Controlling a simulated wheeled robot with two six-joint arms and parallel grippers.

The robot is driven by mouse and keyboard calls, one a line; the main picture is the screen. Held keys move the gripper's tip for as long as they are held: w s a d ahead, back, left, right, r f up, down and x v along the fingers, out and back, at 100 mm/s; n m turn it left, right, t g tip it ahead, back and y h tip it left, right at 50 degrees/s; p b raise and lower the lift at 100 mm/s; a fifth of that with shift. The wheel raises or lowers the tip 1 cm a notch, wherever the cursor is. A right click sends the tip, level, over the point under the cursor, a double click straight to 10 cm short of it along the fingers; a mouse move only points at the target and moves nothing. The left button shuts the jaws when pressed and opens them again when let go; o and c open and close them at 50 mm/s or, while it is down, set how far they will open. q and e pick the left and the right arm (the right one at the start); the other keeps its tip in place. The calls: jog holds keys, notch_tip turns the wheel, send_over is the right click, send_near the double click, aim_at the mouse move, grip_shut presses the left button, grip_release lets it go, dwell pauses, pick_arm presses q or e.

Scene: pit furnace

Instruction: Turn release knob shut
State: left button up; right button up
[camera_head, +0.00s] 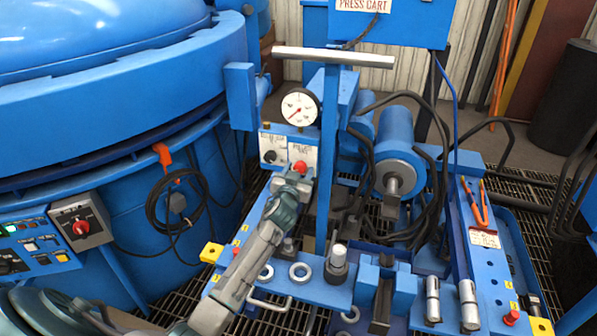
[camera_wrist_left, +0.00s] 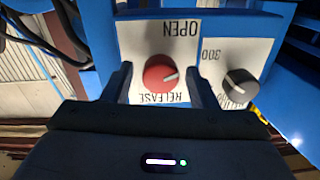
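The red release knob (camera_head: 300,166) sits on a white panel at the front of the blue press cart. In the left wrist view the knob (camera_wrist_left: 160,74) appears upside down, between the inverted words OPEN and RELEASE. Its pale mark points toward the right of that view. My left gripper (camera_head: 296,178) is at the knob. In the left wrist view its two dark fingers (camera_wrist_left: 161,86) stand apart, one on each side of the knob, with visible gaps; I see no contact. My right gripper is not in view.
A black knob (camera_wrist_left: 240,86) on a neighbouring panel lies close to the right finger in the wrist view. A pressure gauge (camera_head: 300,107) stands above the panels. An upright blue post with a grey T-bar (camera_head: 333,57) rises right beside the gripper. Hoses hang further right.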

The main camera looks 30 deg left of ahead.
pick_arm(q)
jog(key=c, duration=0.8)
